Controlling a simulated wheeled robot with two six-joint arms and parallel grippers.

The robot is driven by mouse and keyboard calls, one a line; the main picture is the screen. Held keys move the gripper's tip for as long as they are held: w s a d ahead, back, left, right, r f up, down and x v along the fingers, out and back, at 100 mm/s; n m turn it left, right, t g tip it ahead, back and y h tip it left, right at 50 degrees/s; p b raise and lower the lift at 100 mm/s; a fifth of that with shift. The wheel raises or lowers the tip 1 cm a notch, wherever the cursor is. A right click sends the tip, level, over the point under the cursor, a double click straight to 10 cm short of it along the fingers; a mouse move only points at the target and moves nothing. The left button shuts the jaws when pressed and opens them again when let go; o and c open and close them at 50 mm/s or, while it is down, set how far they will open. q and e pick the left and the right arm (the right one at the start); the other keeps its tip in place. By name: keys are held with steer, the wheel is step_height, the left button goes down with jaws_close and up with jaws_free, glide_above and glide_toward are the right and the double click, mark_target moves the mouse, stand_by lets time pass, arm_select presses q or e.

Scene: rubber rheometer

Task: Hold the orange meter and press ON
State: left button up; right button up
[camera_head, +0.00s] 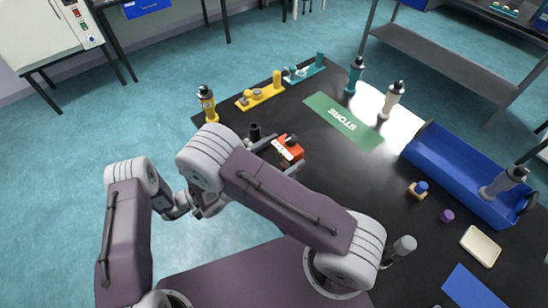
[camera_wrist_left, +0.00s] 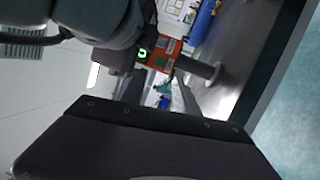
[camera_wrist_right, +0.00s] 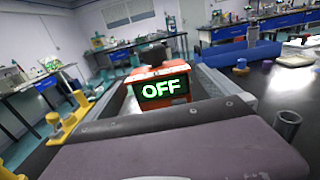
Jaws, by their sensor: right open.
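The orange meter (camera_head: 291,147) is near the left edge of the black table in the head view. In the right wrist view, the meter (camera_wrist_right: 160,85) faces me with a lit green OFF display and a dark part on top. My right gripper (camera_head: 275,152) is open, with one finger on either side of the meter. I cannot tell whether they touch it. I see no ON button clearly.
A green STORE mat (camera_head: 343,120) lies right of the meter. Yellow (camera_head: 260,95) and teal (camera_head: 304,72) fixtures and several bottles stand along the far side. A blue bin (camera_head: 465,175) is on the right. My right arm crosses the near side of the table.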

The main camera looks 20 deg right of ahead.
mark_target(297, 144)
steer(key=x, duration=0.5)
steer(key=shift+w+d, duration=0.15)
steer(key=shift+d, duration=0.2)
arm_select(q)
steer(key=shift+c, duration=0.3)
arm_select(e)
steer(key=c, duration=1.6)
arm_select(q)
jaws_close()
stand_by(1.6)
